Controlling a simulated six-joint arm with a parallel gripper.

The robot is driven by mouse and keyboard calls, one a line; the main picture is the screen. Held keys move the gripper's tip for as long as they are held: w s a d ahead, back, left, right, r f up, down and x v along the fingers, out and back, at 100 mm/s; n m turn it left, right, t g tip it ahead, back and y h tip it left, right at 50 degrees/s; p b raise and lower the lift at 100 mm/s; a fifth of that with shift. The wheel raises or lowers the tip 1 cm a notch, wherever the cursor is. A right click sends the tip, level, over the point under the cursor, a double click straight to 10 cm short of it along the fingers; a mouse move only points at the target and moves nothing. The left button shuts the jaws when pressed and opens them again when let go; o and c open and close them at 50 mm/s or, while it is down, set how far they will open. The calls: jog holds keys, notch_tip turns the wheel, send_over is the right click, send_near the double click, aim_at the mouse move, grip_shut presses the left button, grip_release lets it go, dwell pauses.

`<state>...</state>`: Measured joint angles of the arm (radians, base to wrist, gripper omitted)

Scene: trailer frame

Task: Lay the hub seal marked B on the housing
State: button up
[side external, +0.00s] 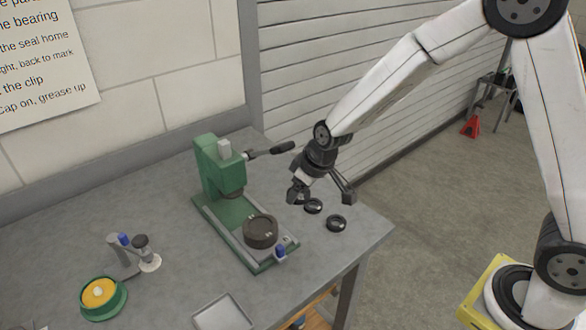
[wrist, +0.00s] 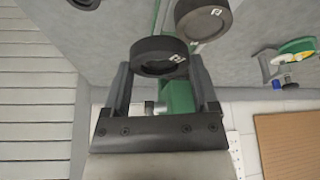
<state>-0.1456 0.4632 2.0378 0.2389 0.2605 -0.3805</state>
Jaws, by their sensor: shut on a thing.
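My gripper (side external: 322,196) is shut on a black ring-shaped seal, which shows between its fingers in the side view (side external: 313,206) and in the wrist view (wrist: 160,57). The held seal has a small white mark, too unclear to read. It is low over the bench; I cannot tell whether it touches. A second black seal (side external: 336,223) lies on the bench to the right, partly seen at the top of the wrist view (wrist: 85,3). The round dark housing (side external: 261,230) sits on the green press base, left of my gripper; it carries a white mark in the wrist view (wrist: 203,20).
The green press (side external: 218,168) stands behind the housing, its lever (side external: 270,150) reaching right. A blue-topped piece (side external: 281,252) is at the base's front end. A green and yellow dish (side external: 100,293), small stand (side external: 124,258) and pale tray (side external: 222,313) are left and front. The bench edge is close right.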

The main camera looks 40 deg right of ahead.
jog(key=shift+a+m, duration=0.6)
jog(key=shift+a, duration=1)
send_over(257, 224)
jog(key=s, duration=0.1)
jog(key=shift+s+d+f+n, duration=0.15)
jog(key=shift+f+n, duration=0.15)
jog(key=shift+f, duration=0.45)
jog(key=shift+f, duration=0.1)
jog(key=shift+f, duration=2.35)
jog(key=shift+f, duration=0.55)
dwell(0.4)
jog(key=o, duration=1.1)
jog(key=shift+r, duration=0.15)
